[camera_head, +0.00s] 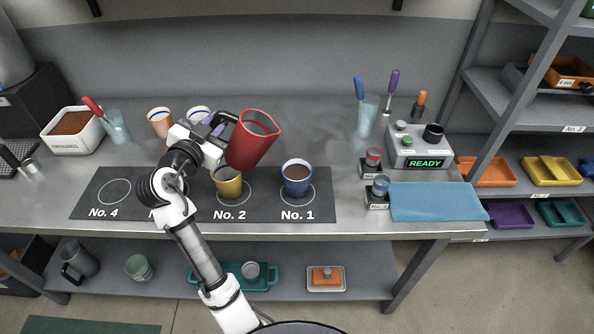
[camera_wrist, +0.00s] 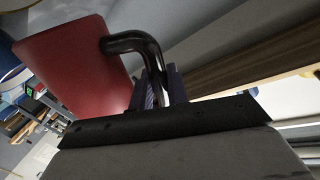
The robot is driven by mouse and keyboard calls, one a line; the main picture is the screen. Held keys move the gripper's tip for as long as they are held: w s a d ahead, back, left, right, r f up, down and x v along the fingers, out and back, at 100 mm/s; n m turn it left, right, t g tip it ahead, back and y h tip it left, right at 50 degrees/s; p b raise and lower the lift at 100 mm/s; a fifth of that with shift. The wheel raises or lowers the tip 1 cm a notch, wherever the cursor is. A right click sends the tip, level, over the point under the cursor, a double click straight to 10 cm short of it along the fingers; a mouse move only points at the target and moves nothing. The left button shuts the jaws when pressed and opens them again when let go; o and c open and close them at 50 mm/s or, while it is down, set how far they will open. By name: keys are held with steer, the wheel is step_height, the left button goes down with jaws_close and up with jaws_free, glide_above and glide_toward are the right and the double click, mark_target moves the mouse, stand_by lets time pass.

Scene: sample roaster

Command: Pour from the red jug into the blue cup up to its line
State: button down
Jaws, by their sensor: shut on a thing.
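The red jug (camera_head: 250,143) is held up by its dark handle and tilted with its spout to the right. It hangs above the mat, with its lower end just above and behind the yellow cup. My gripper (camera_head: 218,124) is shut on the handle, and in the wrist view my gripper (camera_wrist: 162,88) grips the black handle beside the red jug wall (camera_wrist: 75,62). The blue cup (camera_head: 297,181) stands upright on the No. 1 spot, to the right of and below the jug, with brown liquid inside. Its line cannot be made out. No stream of liquid is visible.
The yellow cup (camera_head: 227,184) stands on the No. 2 spot of the dark mat (camera_head: 322,205). Two pale cups stand behind my arm. A control box (camera_head: 408,158) reading READY and a blue cloth (camera_head: 436,202) lie to the right. The counter between mat and glass is clear.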

steer(key=a+f+n+b, duration=0.2)
steer(key=a+f+n, duration=0.1)
steer(key=a+n, duration=0.15)
step_height(320, 180, up, 12)
steer(key=p, duration=0.7)
steer(key=shift+w+d+t+h, duration=0.25)
steer(key=shift+d+t+h, duration=0.05)
steer(key=shift+d+t, duration=0.1)
